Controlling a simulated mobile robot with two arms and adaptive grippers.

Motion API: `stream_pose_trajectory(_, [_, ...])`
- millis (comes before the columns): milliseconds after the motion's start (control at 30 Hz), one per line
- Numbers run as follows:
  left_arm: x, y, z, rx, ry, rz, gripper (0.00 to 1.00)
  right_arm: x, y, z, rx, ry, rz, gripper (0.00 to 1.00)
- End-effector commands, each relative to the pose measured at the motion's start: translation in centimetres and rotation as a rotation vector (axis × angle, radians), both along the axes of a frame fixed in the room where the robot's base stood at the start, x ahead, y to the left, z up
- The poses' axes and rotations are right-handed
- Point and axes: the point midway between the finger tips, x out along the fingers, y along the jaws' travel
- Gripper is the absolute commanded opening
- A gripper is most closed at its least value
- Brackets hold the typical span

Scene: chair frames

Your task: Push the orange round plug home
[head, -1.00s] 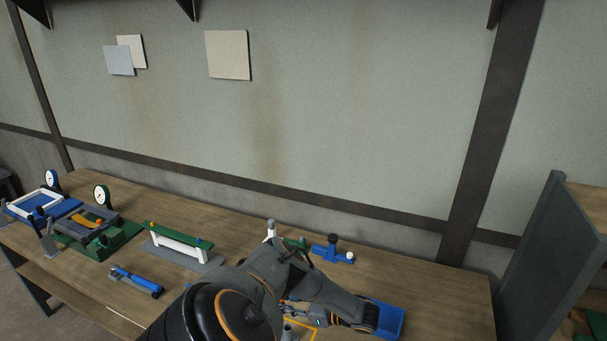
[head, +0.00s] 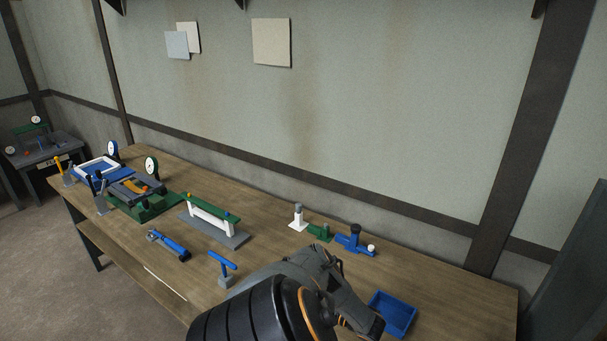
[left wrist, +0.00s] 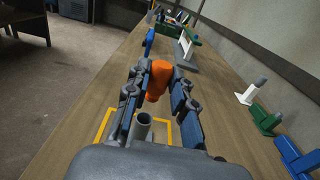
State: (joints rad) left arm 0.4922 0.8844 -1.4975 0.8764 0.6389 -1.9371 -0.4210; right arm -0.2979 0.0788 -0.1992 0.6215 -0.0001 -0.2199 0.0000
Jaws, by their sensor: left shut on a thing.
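The orange round plug (left wrist: 158,76) shows in the left wrist view, between the fingers of my left gripper (left wrist: 155,88), which is shut on it. Its narrower end points down toward the picture's bottom. A grey open-topped tube (left wrist: 143,124) stands just below the plug in that picture, inside a yellow square outline (left wrist: 104,127) on the bench. The plug looks apart from the tube; I cannot tell the exact gap. In the head view my left arm covers this spot and hides plug and tube. My right gripper is not in view.
The wooden bench (head: 262,262) holds a blue tray (head: 393,313) beside my arm. Behind stand a white post (head: 298,218), a green block (head: 320,233) and a blue fixture (head: 354,242). A blue T-shaped piece (head: 223,265) and a white-and-green frame (head: 211,217) are to the left.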

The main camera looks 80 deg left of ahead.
Motion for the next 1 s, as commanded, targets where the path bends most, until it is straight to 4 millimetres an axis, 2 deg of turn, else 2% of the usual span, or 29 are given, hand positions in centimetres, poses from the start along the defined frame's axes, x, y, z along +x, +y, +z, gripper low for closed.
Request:
stream_pose_trajectory(467, [0.1,-0.1,0.0,0.0,-0.001,0.001,0.0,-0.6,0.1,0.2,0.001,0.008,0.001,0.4])
stream_pose_trajectory(1000, [0.1,0.0,-2.9,-0.001,0.001,0.001,0.0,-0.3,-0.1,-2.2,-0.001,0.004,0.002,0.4])
